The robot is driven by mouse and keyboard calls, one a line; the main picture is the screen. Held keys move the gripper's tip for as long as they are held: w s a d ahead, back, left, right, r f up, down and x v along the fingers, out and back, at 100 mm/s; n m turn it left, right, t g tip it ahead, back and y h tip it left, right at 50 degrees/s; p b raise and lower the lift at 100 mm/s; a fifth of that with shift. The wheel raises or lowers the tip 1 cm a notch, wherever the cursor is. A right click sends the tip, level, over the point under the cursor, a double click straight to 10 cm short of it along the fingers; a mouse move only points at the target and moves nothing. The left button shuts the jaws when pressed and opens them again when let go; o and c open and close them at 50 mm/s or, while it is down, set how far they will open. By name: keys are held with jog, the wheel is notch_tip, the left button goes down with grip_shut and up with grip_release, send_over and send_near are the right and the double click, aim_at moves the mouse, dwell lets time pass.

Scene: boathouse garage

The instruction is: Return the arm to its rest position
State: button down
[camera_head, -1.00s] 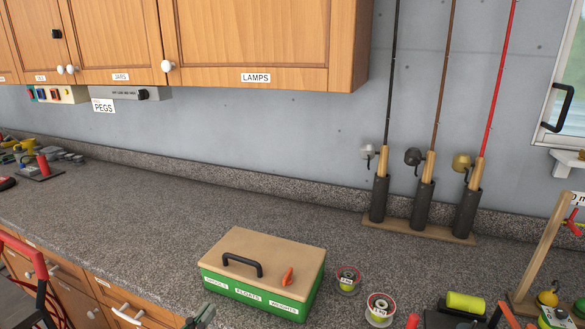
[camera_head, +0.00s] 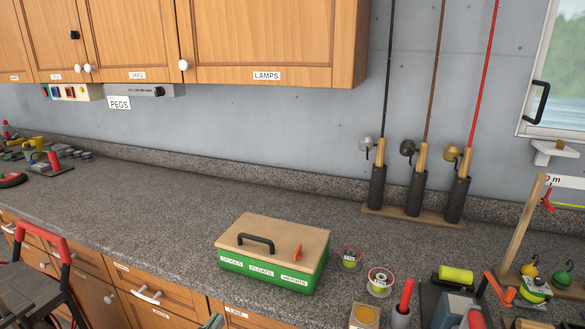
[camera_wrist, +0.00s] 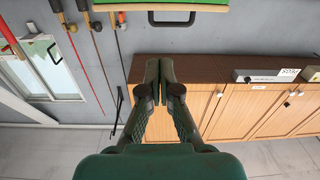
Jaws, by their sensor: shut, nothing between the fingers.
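My gripper (camera_wrist: 160,70) shows in the wrist view with its dark green fingers together and nothing between them. It is clear of the surfaces around it. The wrist picture looks upside down, with wooden cupboard doors (camera_wrist: 240,110) and a grey wall beyond the fingers. In the head view only a small grey-green piece shows at the bottom edge, and I cannot tell whether it is part of my arm.
A green box with a wooden lid (camera_head: 268,285) stands on the speckled counter (camera_head: 130,205). Two spools (camera_head: 380,282) and tools lie to its right. Fishing rods (camera_head: 417,180) stand in a rack at the wall. A red-and-black chair (camera_head: 40,240) is at lower left. The counter's middle left is clear.

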jog(key=s+d+f+n+g+y, duration=0.1)
jog(key=s+d+f+n+y, duration=0.2)
jog(key=d+f, duration=0.65)
jog(key=s+d+f+n+g+y, duration=0.1)
jog(key=s+d+f+n+y, duration=0.15)
jog(key=d+f, duration=0.7)
jog(key=s+d+f+n+g+y, duration=0.1)
jog(key=s+d+f+n, duration=0.1)
jog(key=s+d+f, duration=0.45)
jog(key=s+d+r+y, duration=0.1)
jog(key=s+d, duration=0.1)
jog(key=s, duration=0.6)
jog(key=s+d+r, duration=0.2)
jog(key=s+d, duration=0.1)
jog(key=s, duration=0.5)
jog(key=s+d+r+m+h, duration=0.1)
jog(key=s+d+r+m, duration=0.2)
jog(key=s+r, duration=0.7)
jog(key=shift+s+d+r+m+t, duration=0.2)
jog(key=shift+s+d+m+t, duration=0.15)
jog(key=shift+s+m, duration=0.5)
jog(key=c, duration=1.9)
grip_release()
jog(key=shift+s+h, duration=0.15)
jog(key=shift+h, duration=0.1)
